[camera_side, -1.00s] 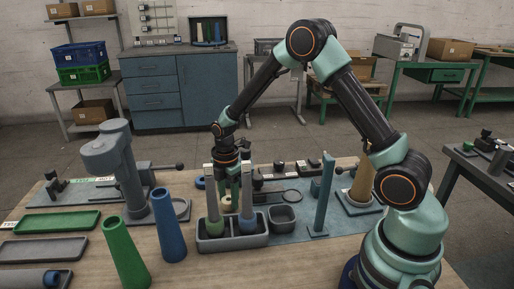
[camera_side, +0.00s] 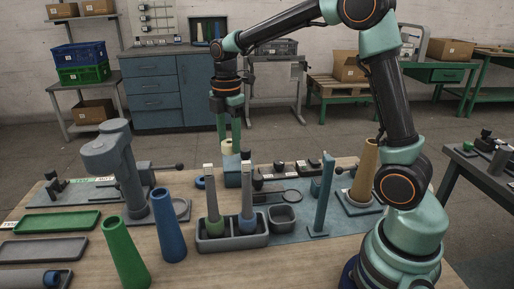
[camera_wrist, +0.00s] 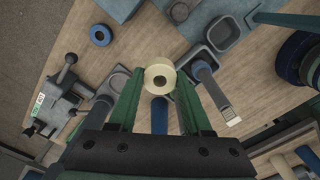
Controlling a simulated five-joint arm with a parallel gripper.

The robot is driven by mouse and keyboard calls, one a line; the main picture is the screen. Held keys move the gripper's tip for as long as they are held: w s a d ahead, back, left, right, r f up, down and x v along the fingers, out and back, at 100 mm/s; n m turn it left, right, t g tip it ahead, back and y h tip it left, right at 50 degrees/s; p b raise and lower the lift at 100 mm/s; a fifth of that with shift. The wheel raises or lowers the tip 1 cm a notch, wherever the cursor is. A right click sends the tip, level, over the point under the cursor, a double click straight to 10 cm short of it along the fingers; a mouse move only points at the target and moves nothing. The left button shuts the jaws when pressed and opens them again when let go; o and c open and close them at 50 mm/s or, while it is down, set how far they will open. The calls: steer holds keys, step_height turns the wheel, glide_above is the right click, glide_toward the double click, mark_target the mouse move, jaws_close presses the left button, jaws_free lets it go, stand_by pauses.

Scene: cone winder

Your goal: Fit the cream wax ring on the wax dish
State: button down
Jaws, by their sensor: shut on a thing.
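My gripper (camera_side: 228,143) is shut on the cream wax ring (camera_side: 227,147) and holds it in the air. In the wrist view the ring (camera_wrist: 160,76) sits between the green fingertips, its dark centre hole facing the camera. In the side view it appears just above the top of a blue-grey block (camera_side: 232,172); I cannot tell whether it is directly over it. I cannot tell for sure which part is the wax dish. A small grey square dish (camera_side: 282,221) stands on the mat, right of the twin holder.
A grey twin holder (camera_side: 232,243) bears two upright tools. A blue ring (camera_wrist: 100,35) lies on the table. A thin blue post (camera_side: 324,195) stands at right. Green (camera_side: 124,250) and blue (camera_side: 167,225) cones stand in front, near a grey column (camera_side: 125,170).

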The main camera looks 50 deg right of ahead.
steer(key=shift+m, duration=0.9)
steer(key=s+d+f, duration=0.1)
steer(key=d+f, duration=0.1)
steer(key=s+d+f, duration=0.1)
steer(key=d+f, duration=0.1)
steer(key=d, duration=0.1)
steer(key=s+d+f, duration=0.1)
steer(key=d+f, duration=0.1)
steer(key=shift+s+d, duration=0.2)
steer(key=shift+s, duration=0.15)
steer(key=m, duration=0.2)
glide_above(292, 195)
step_height(292, 195, down, 7)
steer(key=shift+a, duration=0.1)
steer(key=shift+s+f, duration=0.1)
steer(key=shift+f, duration=1.75)
steer(key=shift+f, duration=0.3)
steer(key=shift+f, duration=0.25)
steer(key=shift+f, duration=0.2)
jaws_free()
